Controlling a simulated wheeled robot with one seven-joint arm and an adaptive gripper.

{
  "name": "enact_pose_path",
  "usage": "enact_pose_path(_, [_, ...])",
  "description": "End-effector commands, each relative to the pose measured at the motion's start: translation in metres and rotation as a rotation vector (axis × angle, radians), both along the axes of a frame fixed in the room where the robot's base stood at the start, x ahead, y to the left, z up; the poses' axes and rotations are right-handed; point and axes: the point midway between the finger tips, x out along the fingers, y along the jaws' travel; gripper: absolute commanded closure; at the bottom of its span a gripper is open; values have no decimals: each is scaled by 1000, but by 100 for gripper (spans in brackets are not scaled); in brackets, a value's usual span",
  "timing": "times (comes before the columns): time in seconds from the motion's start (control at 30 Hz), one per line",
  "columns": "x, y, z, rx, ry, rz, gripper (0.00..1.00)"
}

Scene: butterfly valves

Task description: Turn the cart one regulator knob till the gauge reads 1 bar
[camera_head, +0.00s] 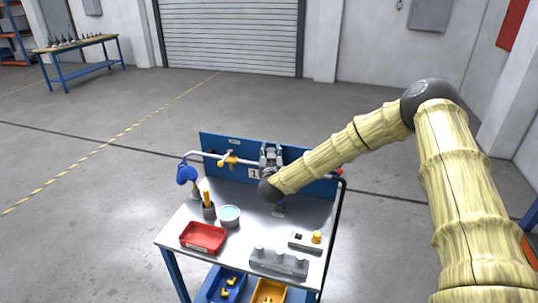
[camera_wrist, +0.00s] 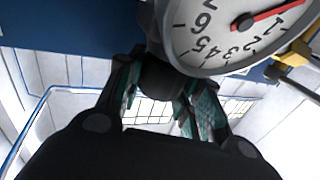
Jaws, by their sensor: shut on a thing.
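The cart (camera_head: 215,262) has a blue back panel (camera_head: 222,143) with a pipe run and a label "1". My gripper (camera_head: 271,155) is at the panel's middle and hides what it holds in the head view. In the wrist view, my gripper (camera_wrist: 163,95) has its green-padded fingers either side of the dark regulator knob (camera_wrist: 163,78), shut on it. The gauge (camera_wrist: 222,62) is right above the knob there, seen at a slant and cut by the frame's top. Its red needle (camera_wrist: 278,13) points up-right, close to the 1, seemingly on its low side.
A yellow-handled valve (camera_head: 230,161) is left of my gripper; yellow fittings (camera_wrist: 290,60) sit beside the gauge. A blue thing (camera_head: 187,174) hangs at the cart's left. A red tray (camera_head: 203,237), a bowl (camera_head: 229,216) and a grey block (camera_head: 279,263) are on the cart top.

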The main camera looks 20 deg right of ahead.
Motion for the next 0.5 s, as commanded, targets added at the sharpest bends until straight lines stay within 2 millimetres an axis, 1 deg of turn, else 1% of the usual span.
enact_pose_path(0.03, [1, 3, -2, -3, -2, -35, 89])
enact_pose_path(0.5, [2, 3, -2, 0, -3, -400, 89])
